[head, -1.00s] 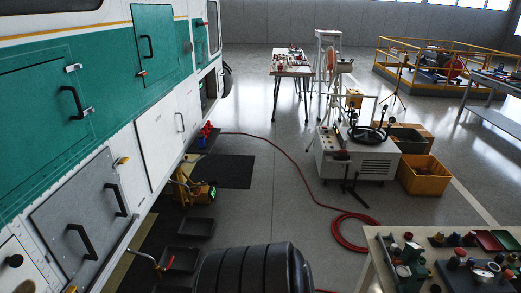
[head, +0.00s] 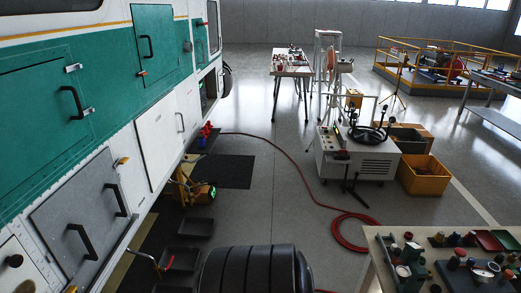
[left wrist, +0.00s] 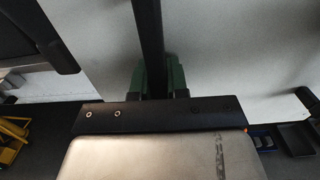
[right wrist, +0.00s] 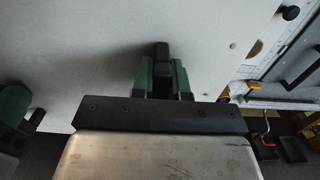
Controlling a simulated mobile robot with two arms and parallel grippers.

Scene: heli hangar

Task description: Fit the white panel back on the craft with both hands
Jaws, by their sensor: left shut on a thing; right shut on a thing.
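The white panel (left wrist: 220,60) fills much of the left wrist view as a pale flat surface, and it also shows in the right wrist view (right wrist: 80,50). My left gripper (left wrist: 160,82) has its green fingers shut on a black handle (left wrist: 148,35) in front of the panel. My right gripper (right wrist: 162,80) is shut on another black handle (right wrist: 161,55) of the panel. Both grippers are outside the head view. The craft (head: 100,100) stands at the left of the head view. I cannot tell whether the panel sits flush in its place.
A grey hatch (head: 75,205) with two black handles is on the craft's side. Dark trays (head: 195,228) and a yellow device (head: 188,185) are on the floor beside it. A red hose (head: 310,190) crosses the floor. A bench with parts (head: 375,255) stands at lower right.

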